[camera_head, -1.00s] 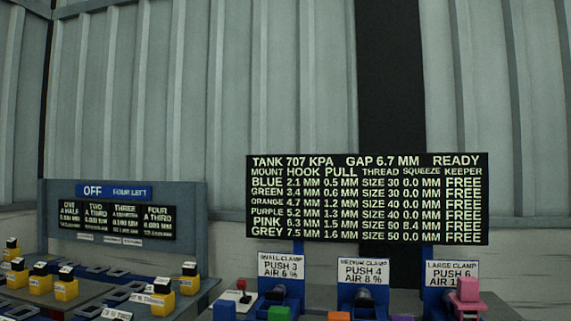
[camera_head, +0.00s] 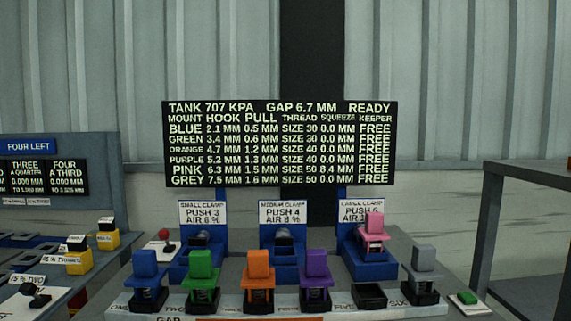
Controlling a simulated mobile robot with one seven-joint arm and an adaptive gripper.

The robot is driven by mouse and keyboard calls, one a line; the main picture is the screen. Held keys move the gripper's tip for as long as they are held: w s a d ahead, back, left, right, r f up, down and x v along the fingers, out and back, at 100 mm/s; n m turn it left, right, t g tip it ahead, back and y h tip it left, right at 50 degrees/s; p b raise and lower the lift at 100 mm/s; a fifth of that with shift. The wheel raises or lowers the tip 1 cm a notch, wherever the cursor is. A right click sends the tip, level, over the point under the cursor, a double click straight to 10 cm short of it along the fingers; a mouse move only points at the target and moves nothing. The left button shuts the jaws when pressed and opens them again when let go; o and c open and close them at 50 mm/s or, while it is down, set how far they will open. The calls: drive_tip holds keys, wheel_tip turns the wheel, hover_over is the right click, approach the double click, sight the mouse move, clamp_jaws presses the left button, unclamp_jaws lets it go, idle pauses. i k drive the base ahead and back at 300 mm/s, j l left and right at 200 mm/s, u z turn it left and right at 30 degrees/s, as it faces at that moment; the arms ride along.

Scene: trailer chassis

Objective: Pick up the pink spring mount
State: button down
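The pink spring mount (camera_head: 372,232) stands upright in the large clamp (camera_head: 372,267), a blue fixture at the right of the bench. Its lower part is partly hidden by the clamp. The large clamp's label (camera_head: 361,210) is partly covered by the pink top. The board (camera_head: 280,143) reads PINK 6.3 mm, 1.5 mm, size 50, 8.4 mm squeeze, keeper FREE. My gripper is not in view.
Blue (camera_head: 146,280), green (camera_head: 202,280), orange (camera_head: 259,280), purple (camera_head: 317,280) and grey (camera_head: 423,272) mounts stand in a front row. An empty black seat (camera_head: 370,295) lies between purple and grey. Small (camera_head: 199,247) and medium (camera_head: 283,247) clamps look empty. A dark table (camera_head: 530,175) stands right.

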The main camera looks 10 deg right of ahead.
sight(373, 231)
drive_tip(key=i+j, duration=0.15)
drive_tip(key=i+j+z, duration=0.45)
drive_tip(key=z, duration=1.15)
drive_tip(key=i+j, duration=0.8)
drive_tip(key=j, duration=0.15)
